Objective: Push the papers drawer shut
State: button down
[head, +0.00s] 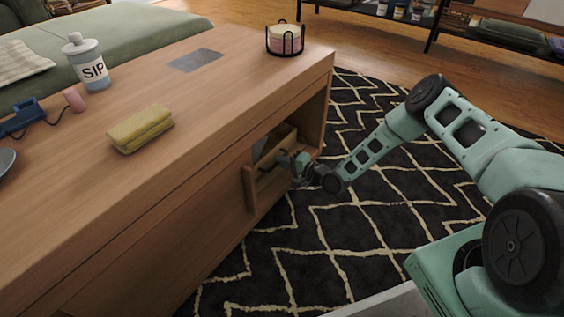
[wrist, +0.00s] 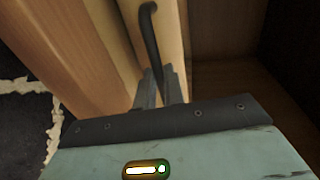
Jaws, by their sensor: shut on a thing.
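The papers drawer (head: 262,186) is a light wooden drawer in the end part of the wooden table (head: 215,125). It stands partly out, and its open top shows. Something pale lies inside, too small to make out. My gripper (head: 297,165) is at the drawer's front, on the rug side. In the wrist view the drawer front (wrist: 118,28) carries a dark curved handle (wrist: 150,38). My fingers (wrist: 160,88) are closed at the handle's lower end, shut on it. The fingertips' exact hold is partly hidden.
A dark open space (wrist: 235,90) lies beside the drawer. The patterned rug (head: 330,230) in front is clear except for my arm.

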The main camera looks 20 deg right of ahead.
jog(key=c, duration=1.5)
grip_release()
jog(key=shift+w+a, duration=0.1)
jog(key=shift+w, duration=0.1)
jog(key=p+v, duration=0.8)
jog(key=v, duration=0.9)
jog(key=shift+s, duration=0.2)
